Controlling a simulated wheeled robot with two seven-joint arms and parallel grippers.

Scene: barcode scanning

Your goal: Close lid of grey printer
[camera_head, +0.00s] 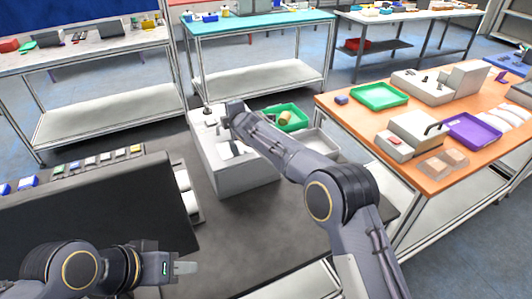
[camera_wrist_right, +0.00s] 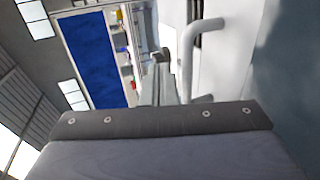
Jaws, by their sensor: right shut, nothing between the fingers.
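The light grey printer (camera_head: 243,178) is a boxy machine on the dark table, in the middle of the head view. A small dark opening with a white piece (camera_head: 232,149) shows on its upper side. My right arm crosses over it and hides part of the top, so I cannot tell the lid's angle. My right gripper (camera_head: 222,126) is at the printer's top and is shut and empty; contact is unclear. In the right wrist view, a pale panel with a bent grey bar (camera_wrist_right: 190,62) is close ahead. My left gripper (camera_head: 184,268) is away from the printer, low at left; its finger gap is not visible.
A green tray (camera_head: 291,117) and a grey tray (camera_head: 322,142) lie behind and beside the printer. A black panel (camera_head: 95,215) stands at left. An orange table (camera_head: 375,130) at right holds trays and other machines. The dark table in front of the printer (camera_head: 235,235) is clear.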

